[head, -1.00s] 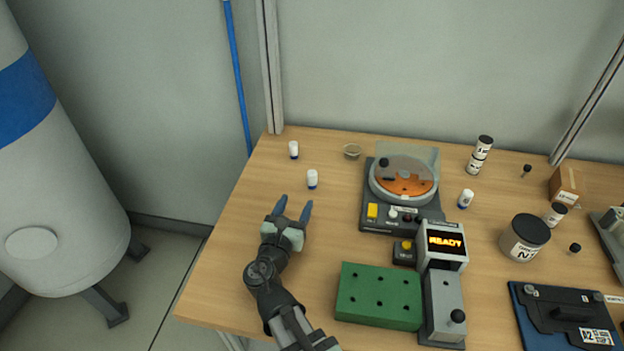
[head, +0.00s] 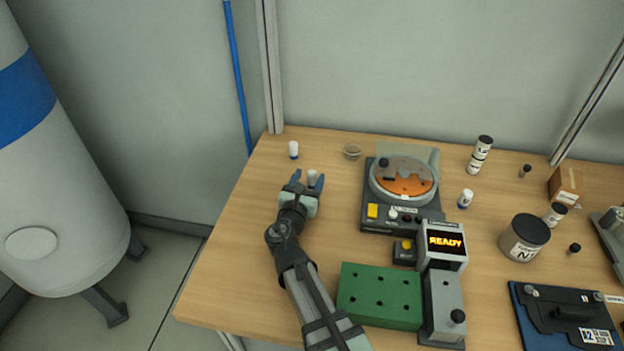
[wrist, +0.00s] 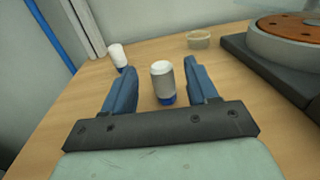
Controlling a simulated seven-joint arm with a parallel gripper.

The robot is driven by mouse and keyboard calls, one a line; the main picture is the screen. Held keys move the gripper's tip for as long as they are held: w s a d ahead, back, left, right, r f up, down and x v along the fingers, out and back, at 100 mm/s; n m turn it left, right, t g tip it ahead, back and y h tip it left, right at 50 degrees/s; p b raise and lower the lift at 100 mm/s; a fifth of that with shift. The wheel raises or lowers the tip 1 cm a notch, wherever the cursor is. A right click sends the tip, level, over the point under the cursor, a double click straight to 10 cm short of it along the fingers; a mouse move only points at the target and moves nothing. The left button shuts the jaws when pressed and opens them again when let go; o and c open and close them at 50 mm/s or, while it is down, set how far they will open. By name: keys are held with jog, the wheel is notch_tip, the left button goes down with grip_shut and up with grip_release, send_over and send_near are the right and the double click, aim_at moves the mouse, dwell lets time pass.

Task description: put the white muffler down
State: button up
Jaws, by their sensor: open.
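No thing is plainly marked as a muffler; the likeliest is a small white cylinder with a blue base, standing upright on the table (head: 215,285). This cylinder (head: 312,176) is at the upper left of the table in the head view. In the wrist view it (wrist: 162,80) shows between the two blue fingers. My gripper (head: 309,180) is open around it, with a gap on each side, and holds nothing. The wrist view shows my gripper's fingers (wrist: 162,75) spread apart. A second white cylinder with a blue base (head: 293,149) stands farther back and left, also in the wrist view (wrist: 118,56).
A small shallow bowl (head: 352,151) stands behind and right of my gripper. A machine with an orange disc (head: 405,215) is to the right, near a green block with holes (head: 350,308) and a READY display (head: 446,241). Bare table lies left of my arm.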

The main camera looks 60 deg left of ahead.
aim_at(310, 176)
jog(key=x, duration=0.3)
jog(key=shift+w, duration=0.15)
jog(key=shift+c, duration=0.2)
grip_shut()
notch_tip(310, 176, up, 18)
dwell(0.9)
